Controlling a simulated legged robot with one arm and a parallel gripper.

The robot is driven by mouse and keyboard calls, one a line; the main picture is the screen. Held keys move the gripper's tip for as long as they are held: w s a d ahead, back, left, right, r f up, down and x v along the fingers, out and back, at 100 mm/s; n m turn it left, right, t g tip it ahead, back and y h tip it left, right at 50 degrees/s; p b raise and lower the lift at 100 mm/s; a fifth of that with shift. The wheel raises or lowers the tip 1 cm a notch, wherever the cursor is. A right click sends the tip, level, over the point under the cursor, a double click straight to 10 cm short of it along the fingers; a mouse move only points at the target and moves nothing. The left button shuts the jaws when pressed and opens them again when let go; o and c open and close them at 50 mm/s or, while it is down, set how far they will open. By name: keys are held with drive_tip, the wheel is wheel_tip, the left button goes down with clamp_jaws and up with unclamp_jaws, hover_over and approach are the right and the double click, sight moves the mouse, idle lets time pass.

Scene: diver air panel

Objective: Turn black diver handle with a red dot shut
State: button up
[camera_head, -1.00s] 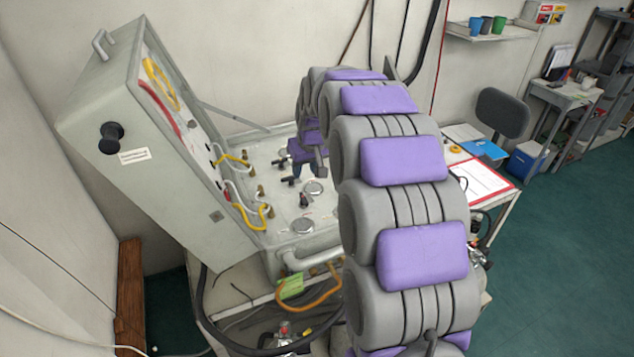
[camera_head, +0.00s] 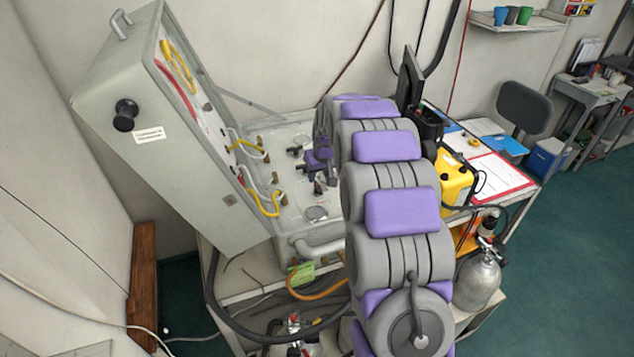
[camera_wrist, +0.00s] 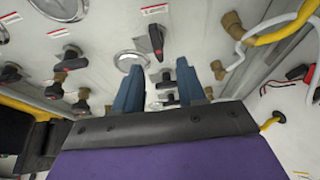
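The diver air panel (camera_head: 278,129) is an open grey case with black handles on its flat face. In the wrist view a black handle with a small red mark (camera_wrist: 156,39) stands at top centre, beyond my fingertips. More black handles (camera_wrist: 167,82) show in the gap between the fingers, partly hidden lower down. My gripper (camera_wrist: 160,78) is open, its two blue fingers apart, with nothing seen held. In the head view my gripper (camera_head: 311,163) is low over the panel face, close to the handles. Whether a finger touches a handle I cannot tell.
The panel's tall lid (camera_head: 165,135) stands at the left, with yellow and white hoses (camera_head: 262,200) along its inner side. A yellow case (camera_head: 456,178) and a grey gas cylinder (camera_head: 478,280) are right of my arm. Free floor (camera_head: 560,260) lies at the right.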

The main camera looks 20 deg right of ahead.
sight(317, 183)
drive_tip(key=x, duration=0.4)
drive_tip(key=shift+w+d+f, duration=0.15)
drive_tip(key=shift+w+f, duration=0.05)
drive_tip(key=shift+f, duration=0.15)
clamp_jaws()
